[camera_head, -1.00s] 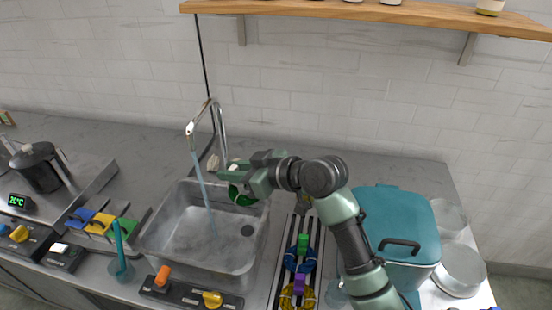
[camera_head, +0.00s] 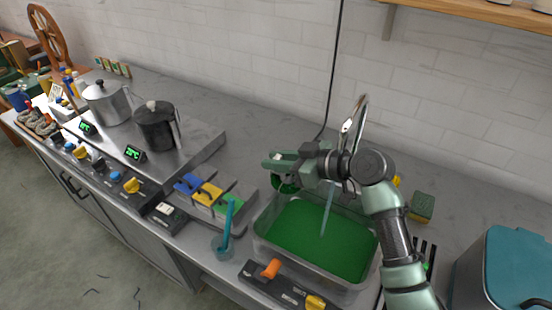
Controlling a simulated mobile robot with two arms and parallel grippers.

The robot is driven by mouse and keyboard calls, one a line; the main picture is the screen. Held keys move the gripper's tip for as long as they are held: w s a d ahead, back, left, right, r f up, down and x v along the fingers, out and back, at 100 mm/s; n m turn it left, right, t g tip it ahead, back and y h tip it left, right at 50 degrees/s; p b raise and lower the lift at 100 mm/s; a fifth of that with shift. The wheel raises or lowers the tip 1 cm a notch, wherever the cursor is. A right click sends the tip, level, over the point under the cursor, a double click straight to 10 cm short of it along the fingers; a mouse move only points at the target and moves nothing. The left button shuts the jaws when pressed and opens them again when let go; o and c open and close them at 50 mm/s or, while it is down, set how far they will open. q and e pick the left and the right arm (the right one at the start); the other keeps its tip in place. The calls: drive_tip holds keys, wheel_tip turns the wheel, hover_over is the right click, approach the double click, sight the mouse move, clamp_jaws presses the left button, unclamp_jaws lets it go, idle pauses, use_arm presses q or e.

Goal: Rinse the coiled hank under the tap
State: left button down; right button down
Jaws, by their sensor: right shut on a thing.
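My right gripper (camera_head: 282,164) is shut on the coiled hank, a dark green coil (camera_head: 286,184). It holds the hank over the back left corner of the sink (camera_head: 312,275), left of the water stream and apart from it. The gripper hides part of the hank. The tap (camera_head: 361,112) stands behind the sink, partly covered by my right arm. A thin stream of water (camera_head: 326,212) falls into the basin. Green liquid (camera_head: 310,240) fills the basin. My left gripper is not in view.
A teal lidded bin (camera_head: 505,265) stands at the right. Left of the sink are a cup with a teal stick (camera_head: 223,245), a tray of blue, yellow and green pieces (camera_head: 208,196), and a black pot (camera_head: 156,125). An orange knob (camera_head: 271,268) is in front. The counter behind the tray is bare.

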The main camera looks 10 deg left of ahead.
sight(290, 177)
drive_tip(key=d+f, duration=0.1)
drive_tip(key=s+d+f, duration=0.1)
drive_tip(key=d, duration=0.1)
drive_tip(key=shift+s+d+f+b, duration=0.15)
drive_tip(key=shift+d+b, duration=0.1)
drive_tip(key=shift+b, duration=0.15)
drive_tip(key=shift+f+b, duration=0.75)
drive_tip(key=shift+f, duration=0.2)
drive_tip(key=shift+s+d+f+b, duration=0.25)
drive_tip(key=shift+d+f+b, duration=0.4)
drive_tip(key=shift+f, duration=0.35)
drive_tip(key=shift+s+d+f+b, duration=0.2)
drive_tip(key=shift+d+f+b, duration=0.3)
drive_tip(key=shift+d+f, duration=0.4)
drive_tip(key=shift+a+f, duration=0.1)
drive_tip(key=shift+a, duration=0.05)
drive_tip(key=shift+r, duration=0.2)
drive_tip(key=shift+r, duration=0.25)
